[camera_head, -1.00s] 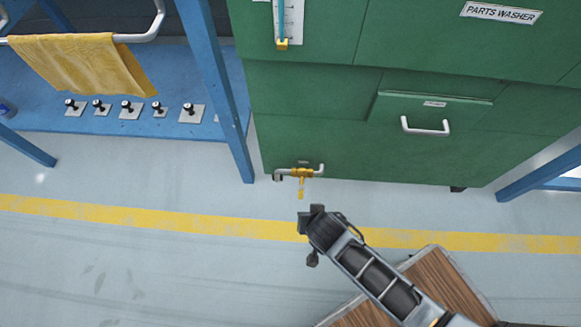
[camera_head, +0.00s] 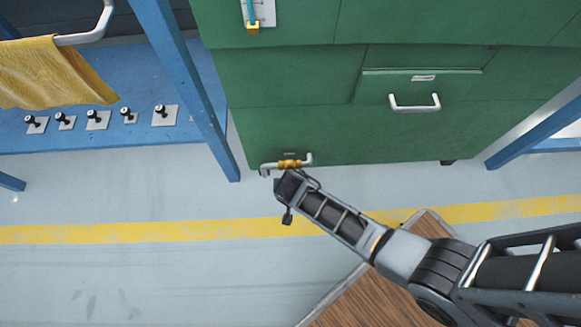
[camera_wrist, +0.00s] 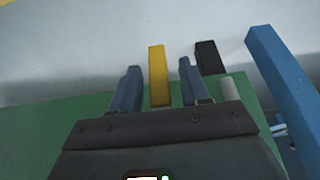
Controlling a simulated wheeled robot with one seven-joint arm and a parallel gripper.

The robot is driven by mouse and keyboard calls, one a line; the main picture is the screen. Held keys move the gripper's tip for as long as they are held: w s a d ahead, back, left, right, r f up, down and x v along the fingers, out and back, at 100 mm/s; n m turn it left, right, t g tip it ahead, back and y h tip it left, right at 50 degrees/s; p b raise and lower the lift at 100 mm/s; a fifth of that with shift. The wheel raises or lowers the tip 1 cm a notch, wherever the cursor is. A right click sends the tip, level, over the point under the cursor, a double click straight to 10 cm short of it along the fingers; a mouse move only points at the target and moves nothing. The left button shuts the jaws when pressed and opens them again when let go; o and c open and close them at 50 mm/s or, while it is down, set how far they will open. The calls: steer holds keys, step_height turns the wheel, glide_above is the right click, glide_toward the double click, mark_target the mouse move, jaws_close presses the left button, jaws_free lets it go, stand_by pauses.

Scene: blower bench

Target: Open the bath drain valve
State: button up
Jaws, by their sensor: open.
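The bath drain valve (camera_head: 290,163) is a brass body on a grey pipe low on the front of the green parts washer (camera_head: 300,130). Its yellow lever (camera_wrist: 157,75) shows in the wrist view between the two fingers of my gripper (camera_wrist: 158,85), with a gap on each side. In the head view my gripper (camera_head: 285,186) is right at the valve and hides the lever. The fingers are open and do not appear to touch the lever.
A blue bench leg (camera_head: 190,90) stands left of the valve, and another blue leg (camera_head: 535,135) is at the right. A drawer handle (camera_head: 414,104) is above right. A yellow cloth (camera_head: 50,75) hangs on a rail at the left.

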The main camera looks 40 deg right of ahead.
jaws_close()
stand_by(0.5)
